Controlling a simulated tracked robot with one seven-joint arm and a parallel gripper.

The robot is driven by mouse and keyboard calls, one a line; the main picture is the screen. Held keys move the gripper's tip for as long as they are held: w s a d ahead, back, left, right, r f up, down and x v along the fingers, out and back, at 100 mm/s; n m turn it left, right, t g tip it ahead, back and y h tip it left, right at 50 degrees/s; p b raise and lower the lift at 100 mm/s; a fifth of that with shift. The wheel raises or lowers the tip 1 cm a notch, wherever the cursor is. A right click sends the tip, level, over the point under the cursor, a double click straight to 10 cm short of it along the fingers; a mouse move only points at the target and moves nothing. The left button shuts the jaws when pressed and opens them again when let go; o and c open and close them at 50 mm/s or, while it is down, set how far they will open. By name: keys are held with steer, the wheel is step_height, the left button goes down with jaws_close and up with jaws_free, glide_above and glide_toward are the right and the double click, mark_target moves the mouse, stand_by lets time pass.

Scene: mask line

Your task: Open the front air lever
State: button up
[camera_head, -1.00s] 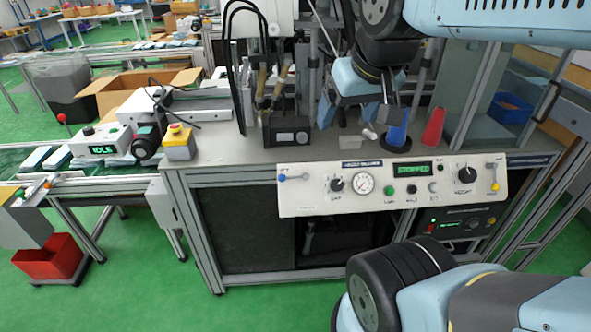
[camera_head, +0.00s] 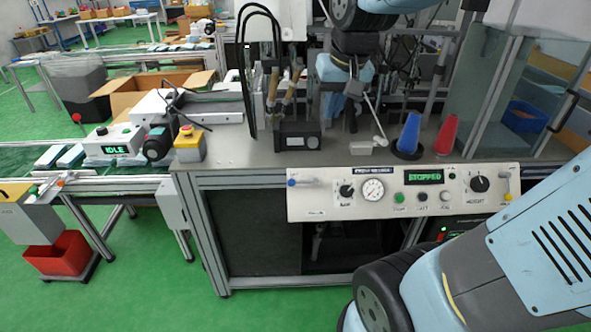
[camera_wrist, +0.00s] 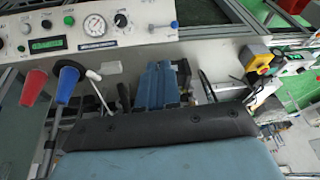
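A white control panel (camera_head: 330,207) runs along the bench front. At its left end is a lever with a blue knob (camera_head: 291,182), lying roughly level with the knob to the left. The blue knob also shows in the wrist view (camera_wrist: 175,24), which sees the panel upside down. A second lever with a yellow knob (camera_head: 507,197) hangs at the panel's right end, knob down. I cannot read which label says front air. My gripper (camera_head: 353,88) is above the bench, behind and above the panel, apart from both levers. Its finger opening is unclear.
A blue cone (camera_head: 410,133) and a red cone (camera_head: 446,135) stand on the bench behind the panel. A black box (camera_head: 298,136) stands left of them. The panel display (camera_head: 424,177) reads STOPPED. Open floor lies in front of the bench.

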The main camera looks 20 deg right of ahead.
steer(key=shift+m+g, duration=0.4)
steer(key=shift+g, duration=0.4)
steer(key=w+f, duration=0.1)
steer(key=w, duration=0.2)
steer(key=w+a+f, duration=0.1)
steer(key=w+f, duration=0.1)
steer(key=w, duration=0.1)
steer(key=w+f, duration=0.2)
steer(key=shift+w+a+f, duration=0.2)
steer(key=shift+w+a, duration=0.1)
steer(key=shift+w, duration=0.1)
jaws_close()
steer(key=g, duration=0.1)
glide_above(305, 182)
steer(key=w+a, duration=0.2)
step_height(305, 182, down, 7)
steer(key=shift+w+a+f+m+h, duration=0.1)
steer(key=shift+w+f+m+h, duration=0.2)
steer(key=shift+f, duration=0.15)
steer(key=f, duration=1.2)
steer(key=shift+s+f, duration=0.2)
steer(key=shift+s, duration=0.2)
steer(key=shift+s+f, duration=0.25)
steer(key=shift+f, duration=0.3)
